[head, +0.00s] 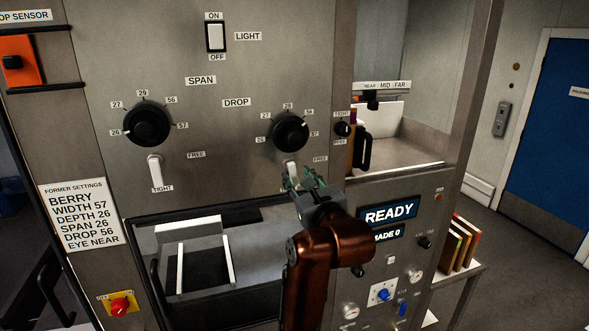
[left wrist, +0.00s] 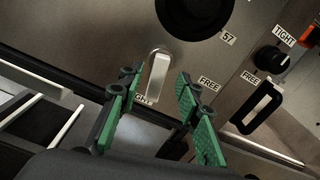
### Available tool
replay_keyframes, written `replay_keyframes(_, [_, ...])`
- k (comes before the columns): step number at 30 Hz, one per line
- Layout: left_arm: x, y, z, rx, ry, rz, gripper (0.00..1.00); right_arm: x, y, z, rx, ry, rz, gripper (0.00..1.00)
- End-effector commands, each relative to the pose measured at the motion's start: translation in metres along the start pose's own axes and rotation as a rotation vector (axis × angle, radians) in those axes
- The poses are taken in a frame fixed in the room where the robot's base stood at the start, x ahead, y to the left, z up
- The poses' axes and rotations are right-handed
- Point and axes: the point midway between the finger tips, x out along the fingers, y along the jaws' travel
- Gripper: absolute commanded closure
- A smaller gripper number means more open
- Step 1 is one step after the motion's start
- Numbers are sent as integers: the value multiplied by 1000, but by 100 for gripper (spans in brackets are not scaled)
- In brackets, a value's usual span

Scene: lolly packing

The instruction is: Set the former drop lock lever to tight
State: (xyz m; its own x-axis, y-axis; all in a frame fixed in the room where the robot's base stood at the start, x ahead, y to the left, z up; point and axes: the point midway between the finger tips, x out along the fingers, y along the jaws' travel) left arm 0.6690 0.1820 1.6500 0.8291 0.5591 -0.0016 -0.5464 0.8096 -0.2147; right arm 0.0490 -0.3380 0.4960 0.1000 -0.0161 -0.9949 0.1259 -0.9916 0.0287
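The former drop lock lever is a short white lever (head: 291,169) under the black drop knob (head: 290,133). It points down, as the span lock lever (head: 154,170) does, toward a label partly hidden by my gripper; the FREE label is to its right. In the left wrist view the lever (left wrist: 157,76) lies between the green-padded fingers of my left gripper (left wrist: 152,108). Its lower end is by the partly covered TIGHT label (left wrist: 144,98). My left gripper (head: 305,180) is open, with a gap on both sides of the lever. My right gripper is not in view.
The drop knob's white mark sits near 56. A settings sheet (head: 80,214) hangs at the left. Below is an opening with a dark frame (head: 140,240). A READY display (head: 389,213) and small controls are at the right. A black handle (head: 364,152) stands right of the lever.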

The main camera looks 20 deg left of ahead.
Motion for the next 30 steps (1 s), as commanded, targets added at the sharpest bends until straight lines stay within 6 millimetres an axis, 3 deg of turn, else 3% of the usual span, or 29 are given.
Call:
replay_keyframes(6, [26,0,2,1,-1,1,68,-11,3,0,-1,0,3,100])
replay_keyframes(17, [31,1,0,0,-1,1,68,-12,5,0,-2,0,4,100])
replay_keyframes(30, [31,0,0,0,-1,1,98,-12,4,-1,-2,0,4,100])
